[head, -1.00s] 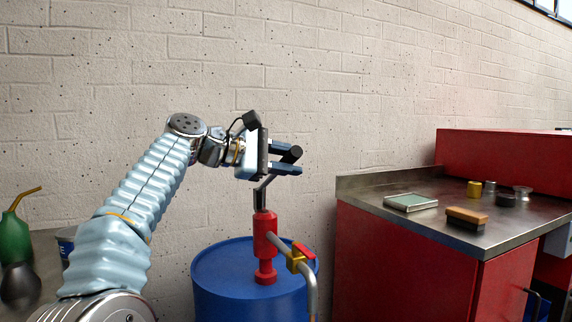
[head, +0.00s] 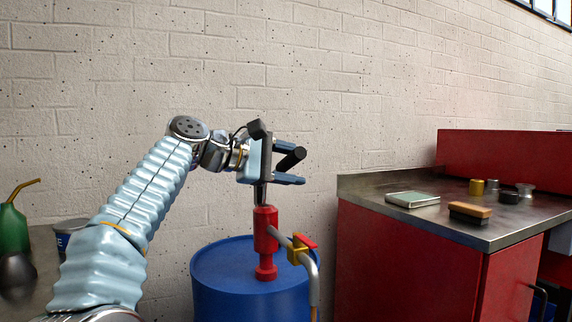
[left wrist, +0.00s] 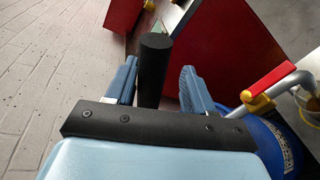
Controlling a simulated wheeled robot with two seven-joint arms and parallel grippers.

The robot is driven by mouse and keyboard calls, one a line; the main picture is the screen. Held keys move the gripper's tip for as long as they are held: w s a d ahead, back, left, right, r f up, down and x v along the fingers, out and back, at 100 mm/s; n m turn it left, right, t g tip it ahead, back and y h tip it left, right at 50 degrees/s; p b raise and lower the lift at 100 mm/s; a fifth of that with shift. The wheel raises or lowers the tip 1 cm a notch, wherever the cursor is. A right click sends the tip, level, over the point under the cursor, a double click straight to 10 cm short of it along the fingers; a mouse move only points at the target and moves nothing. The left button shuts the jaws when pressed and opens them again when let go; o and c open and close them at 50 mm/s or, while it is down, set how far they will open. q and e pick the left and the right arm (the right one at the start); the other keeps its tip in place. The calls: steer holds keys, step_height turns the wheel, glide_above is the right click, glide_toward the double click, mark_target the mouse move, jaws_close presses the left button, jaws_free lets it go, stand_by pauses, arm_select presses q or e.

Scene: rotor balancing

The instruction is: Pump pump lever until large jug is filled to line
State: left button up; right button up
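The red pump (head: 266,230) stands upright on the blue drum (head: 225,268). Its lever ends in a black grip (head: 291,159), which also shows in the left wrist view (left wrist: 154,72). My left gripper (head: 288,164) is above the pump, its fingers on either side of the black grip. The fingers are apart, with a gap visible beside the grip. A yellow valve with a red handle (head: 305,242) sits on the grey outlet pipe. A pale container with yellow (left wrist: 312,88) is cut off at the left wrist view's right edge; I cannot tell if it is the large jug. My right gripper is out of view.
A red cabinet with a metal top (head: 400,205) stands at the right, holding a flat tray (head: 412,199), a brush (head: 469,212) and several small weights. A green oil can (head: 12,238) stands at the far left. The brick wall is behind.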

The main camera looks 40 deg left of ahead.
arm_select(q)
steer(key=v, duration=1.4)
steer(key=shift+d, duration=0.1)
